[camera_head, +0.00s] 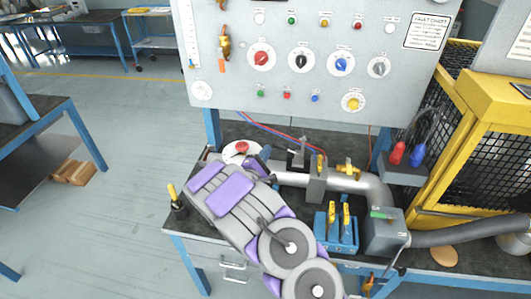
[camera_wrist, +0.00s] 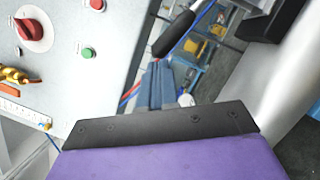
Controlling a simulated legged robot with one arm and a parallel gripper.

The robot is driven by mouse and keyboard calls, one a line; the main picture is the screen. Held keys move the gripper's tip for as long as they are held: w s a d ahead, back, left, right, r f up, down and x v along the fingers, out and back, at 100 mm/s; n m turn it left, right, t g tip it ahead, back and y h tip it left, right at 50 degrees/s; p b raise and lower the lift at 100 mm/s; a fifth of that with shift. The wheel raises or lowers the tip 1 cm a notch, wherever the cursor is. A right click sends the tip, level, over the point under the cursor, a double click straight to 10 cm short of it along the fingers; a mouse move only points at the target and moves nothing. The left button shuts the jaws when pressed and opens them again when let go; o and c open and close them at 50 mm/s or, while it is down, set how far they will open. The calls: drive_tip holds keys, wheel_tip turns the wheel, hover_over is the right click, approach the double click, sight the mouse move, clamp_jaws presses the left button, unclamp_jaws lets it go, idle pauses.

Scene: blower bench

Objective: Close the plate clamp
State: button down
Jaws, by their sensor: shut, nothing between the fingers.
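A small grey metal clamp with an upright arm (camera_head: 299,154) stands at the back of the bench, by the silver pipe; it looks like the plate clamp. In the wrist view, a black-gripped handle (camera_wrist: 174,33) on a bright metal part shows at upper middle, apart from my gripper. It is probably the clamp's handle; its exact position is hard to tell. My gripper (camera_wrist: 163,122) shows as a dark, purple-backed edge along the bottom of the wrist view, shut and empty. In the head view my grey and purple arm covers the bench's front left and hides most of the gripper.
A control panel (camera_head: 320,93) with knobs rises behind the bench. A red mushroom button (camera_head: 242,147) is close to my arm. The silver pipe (camera_head: 345,183), a blue tool holder (camera_head: 337,235) and a yellow cage (camera_head: 470,130) stand to the right.

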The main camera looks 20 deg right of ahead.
drive_tip(key=shift+r+m+p, duration=0.4)
drive_tip(key=shift+p, duration=0.1)
